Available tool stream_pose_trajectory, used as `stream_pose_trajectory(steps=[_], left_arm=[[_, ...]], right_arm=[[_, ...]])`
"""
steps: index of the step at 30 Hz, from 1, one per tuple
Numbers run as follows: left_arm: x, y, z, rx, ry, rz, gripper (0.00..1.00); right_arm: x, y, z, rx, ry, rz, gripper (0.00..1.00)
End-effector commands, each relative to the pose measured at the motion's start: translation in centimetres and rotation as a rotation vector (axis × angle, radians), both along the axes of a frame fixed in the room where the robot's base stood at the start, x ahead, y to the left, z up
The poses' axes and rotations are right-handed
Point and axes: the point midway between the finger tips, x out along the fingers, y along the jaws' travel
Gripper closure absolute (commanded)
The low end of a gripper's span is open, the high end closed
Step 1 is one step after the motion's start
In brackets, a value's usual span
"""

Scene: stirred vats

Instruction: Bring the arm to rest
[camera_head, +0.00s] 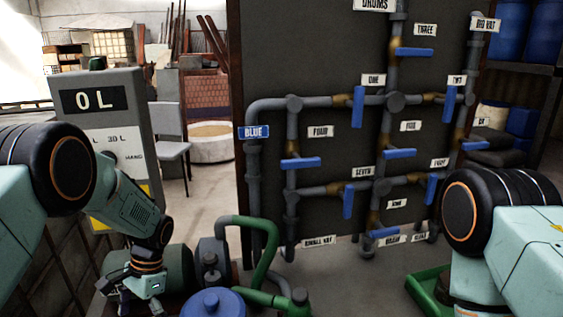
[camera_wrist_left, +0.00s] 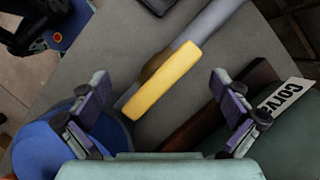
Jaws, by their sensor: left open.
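My left arm (camera_head: 128,205) comes in from the left in the head view and bends down. My left gripper (camera_head: 140,288) hangs low at the bottom left, near a dark green rounded body and the blue drum (camera_head: 212,303). In the left wrist view my left gripper (camera_wrist_left: 160,85) has its two fingers wide apart with nothing between them. A yellow lever (camera_wrist_left: 165,78) on a grey pipe (camera_wrist_left: 212,25) shows beyond the fingers, apart from them. My right arm (camera_head: 500,225) shows at the right edge; its gripper is out of the picture.
A dark panel (camera_head: 330,60) carries grey pipes and several blue valve levers (camera_head: 358,107). A grey display post (camera_head: 95,140) reads "0 L". A green hose (camera_head: 268,245) and a green tray (camera_head: 425,292) are low in front. A chair (camera_head: 170,135) stands behind.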

Motion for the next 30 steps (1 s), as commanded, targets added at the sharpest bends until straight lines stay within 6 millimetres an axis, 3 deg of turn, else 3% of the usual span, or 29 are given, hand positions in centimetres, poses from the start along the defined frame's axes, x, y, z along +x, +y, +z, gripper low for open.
stream_pose_trajectory(steps=[18,24,30], left_arm=[[0.1,-0.1,0.1,0.001,-0.003,-0.801,0.0],[0.4,-1.3,3.5,0.001,-0.003,-0.789,0.0],[0.5,-2.0,5.2,0.001,-0.002,-0.787,0.0]], right_arm=[[0.0,0.0,-3.4,0.0,0.0,0.0,0.61],[0.0,0.0,-2.4,0.0,0.0,0.0,0.61],[0.0,0.0,-2.1,0.0,0.0,0.0,0.61]])
